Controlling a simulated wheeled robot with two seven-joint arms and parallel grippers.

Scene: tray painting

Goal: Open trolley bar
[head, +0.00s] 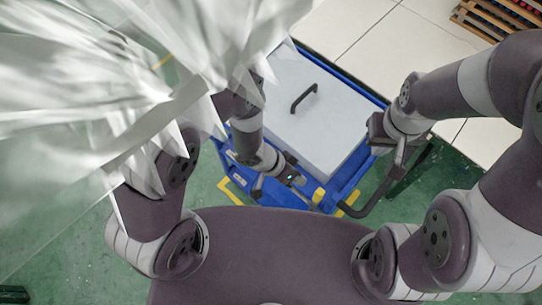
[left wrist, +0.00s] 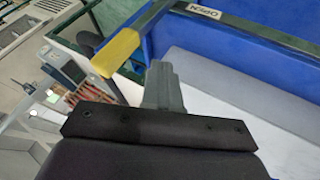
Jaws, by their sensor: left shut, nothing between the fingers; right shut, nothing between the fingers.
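The blue trolley (head: 345,190) stands in front of me, with a pale grey box with a black handle in it. In the left wrist view the bar (left wrist: 155,17) lies along the trolley's blue edge. It has a yellow end (left wrist: 118,52) and a label reading OPEN (left wrist: 204,11). A yellow part (head: 318,196) shows at the trolley's near edge in the head view. My left gripper (head: 292,178) is shut and empty beside that near edge; its fingers (left wrist: 165,88) show just below the bar. My right gripper (head: 378,138) is shut and empty by the trolley's right side; its fingertips are hard to make out.
A black curved push handle (head: 372,203) sticks out at the trolley's near right. A translucent, crumpled white sheet (head: 90,90) covers the left of the head view. Yellow floor marks lie around the trolley. A wooden rack (head: 500,15) stands at the far right.

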